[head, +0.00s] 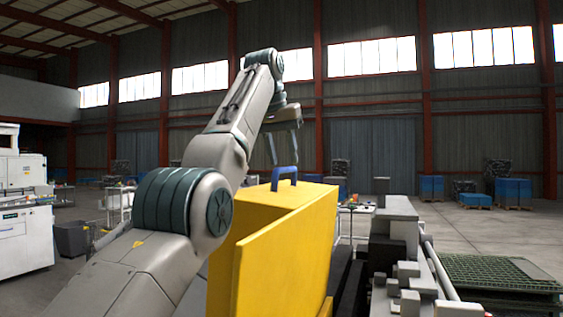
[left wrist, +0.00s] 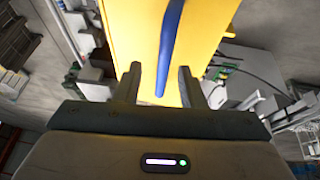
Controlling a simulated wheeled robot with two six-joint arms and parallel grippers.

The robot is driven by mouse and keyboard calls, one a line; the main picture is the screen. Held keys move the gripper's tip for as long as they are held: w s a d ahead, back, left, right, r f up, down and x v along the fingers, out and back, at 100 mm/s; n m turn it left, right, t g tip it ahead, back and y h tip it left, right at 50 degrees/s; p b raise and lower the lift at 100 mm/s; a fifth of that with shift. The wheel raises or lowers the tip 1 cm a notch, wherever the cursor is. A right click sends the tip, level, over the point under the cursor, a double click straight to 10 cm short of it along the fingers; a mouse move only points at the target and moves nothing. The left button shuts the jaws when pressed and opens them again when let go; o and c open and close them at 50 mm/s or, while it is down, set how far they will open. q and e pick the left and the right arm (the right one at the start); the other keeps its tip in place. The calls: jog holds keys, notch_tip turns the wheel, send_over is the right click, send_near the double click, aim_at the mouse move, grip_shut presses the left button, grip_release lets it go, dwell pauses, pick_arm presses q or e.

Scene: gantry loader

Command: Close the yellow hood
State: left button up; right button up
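The yellow hood (head: 285,240) stands in the middle of the head view, with a blue handle (head: 284,171) on its top. Its large yellow face also fills the top of the left wrist view (left wrist: 205,35). My left gripper (head: 273,160) points down just above and beside the handle. In the left wrist view its two fingers (left wrist: 160,75) are spread apart, with the blue handle (left wrist: 170,40) showing between them in the picture. I see no finger touching the handle. The depth between them is hard to tell. My right gripper is not in view.
Grey machine parts and a rail (head: 400,245) stand right of the hood. A green grated platform (head: 495,270) lies farther right. A white machine (head: 22,215) and a grey bin (head: 72,238) stand at left. Blue crates (head: 432,188) are far back on open floor.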

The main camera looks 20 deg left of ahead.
pick_arm(q)
jog(key=shift+w+f, duration=0.55)
jog(key=shift+f, duration=0.15)
jog(key=shift+a+f, duration=0.15)
jog(key=shift+f, duration=0.1)
jog(key=shift+s+a, duration=0.1)
jog(key=shift+s, duration=0.15)
jog(key=shift+s+r, duration=0.15)
jog(key=shift+s, duration=0.4)
jog(key=shift+w, duration=0.2)
jog(key=shift+c, duration=1.1)
jog(key=shift+w+f, duration=0.2)
jog(key=shift+w, duration=0.05)
grip_shut()
